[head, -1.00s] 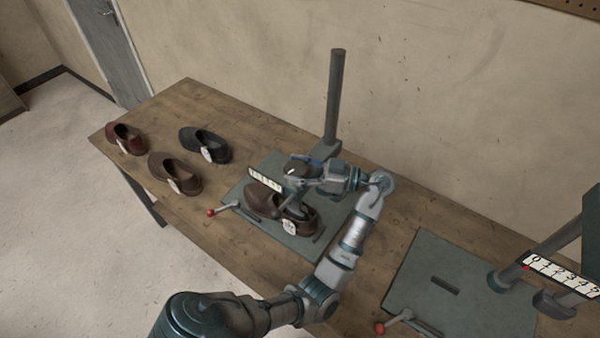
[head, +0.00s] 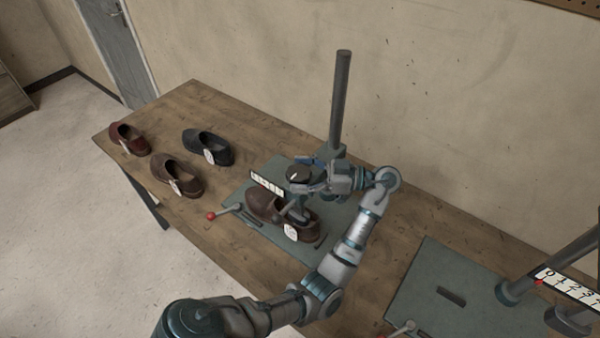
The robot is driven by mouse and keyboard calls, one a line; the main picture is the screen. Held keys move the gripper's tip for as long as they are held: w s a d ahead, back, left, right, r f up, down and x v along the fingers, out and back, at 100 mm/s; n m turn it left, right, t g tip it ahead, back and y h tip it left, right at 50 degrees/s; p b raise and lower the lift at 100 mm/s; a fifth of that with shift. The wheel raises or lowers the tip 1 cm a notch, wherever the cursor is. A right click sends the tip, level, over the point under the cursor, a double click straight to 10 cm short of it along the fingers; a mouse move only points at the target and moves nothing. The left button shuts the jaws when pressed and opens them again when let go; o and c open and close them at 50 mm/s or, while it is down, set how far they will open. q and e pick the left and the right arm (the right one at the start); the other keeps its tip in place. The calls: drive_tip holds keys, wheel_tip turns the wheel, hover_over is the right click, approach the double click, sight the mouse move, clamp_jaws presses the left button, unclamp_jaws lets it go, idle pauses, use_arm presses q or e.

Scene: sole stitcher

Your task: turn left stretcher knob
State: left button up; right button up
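The left stretcher (head: 340,105) stands on the table with a grey-green base plate, a tall dark post and a white number scale (head: 267,184). Its round dark knob (head: 298,174) has a white pointer mark on top. A brown shoe (head: 262,207) with a white tag sits under it on the plate. My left gripper (head: 308,175) is at the knob from the right, its fingers on either side of it. Whether the fingers touch the knob is too small to tell. My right gripper is not in view.
A red-tipped lever (head: 212,216) sticks out at the plate's left. Several other shoes, including a black one (head: 206,147), stand at the table's left. A second station's plate (head: 455,275) lies at the right, with its own scale and lever.

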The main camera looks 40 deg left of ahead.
use_arm(q)
drive_tip(key=shift+d+r, duration=0.1)
drive_tip(key=shift+r, duration=0.05)
drive_tip(key=v, duration=0.7)
drive_tip(key=shift+w+d, duration=0.25)
drive_tip(key=shift+a, duration=0.1)
